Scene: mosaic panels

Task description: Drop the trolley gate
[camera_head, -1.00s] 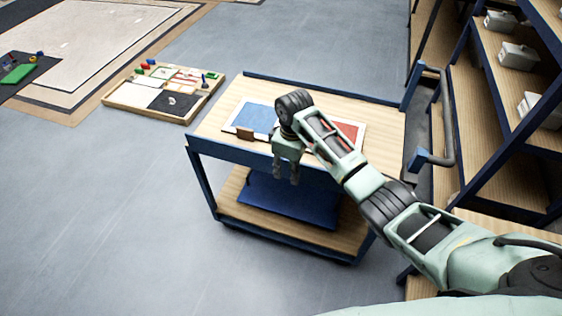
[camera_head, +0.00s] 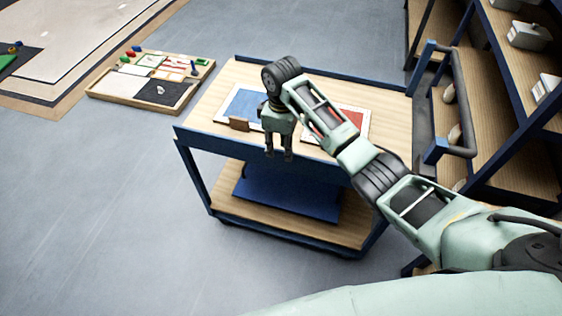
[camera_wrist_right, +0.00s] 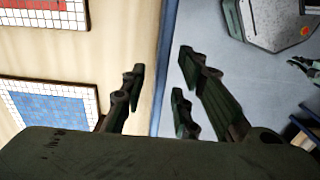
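The trolley (camera_head: 220,90) has a light wood top with blue edges. Its gate seems to be the blue board (camera_head: 215,143) along the near side, which stands upright. A small brown wooden tab (camera_head: 238,124) shows at its upper edge. My right gripper (camera_head: 279,151) points down at this near side, right of the tab, with its fingers apart and empty. In the right wrist view the fingers (camera_wrist_right: 160,78) are spread on both sides of the trolley's edge; contact cannot be told. My left gripper is out of view.
A blue mosaic panel (camera_head: 240,103) and a red one (camera_head: 353,122) lie on the trolley top. A blue sheet (camera_head: 285,196) is at the lower shelf. A handle (camera_head: 465,105) and shelving (camera_head: 500,120) stand at the right. Grey floor (camera_head: 90,210) is free at the left.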

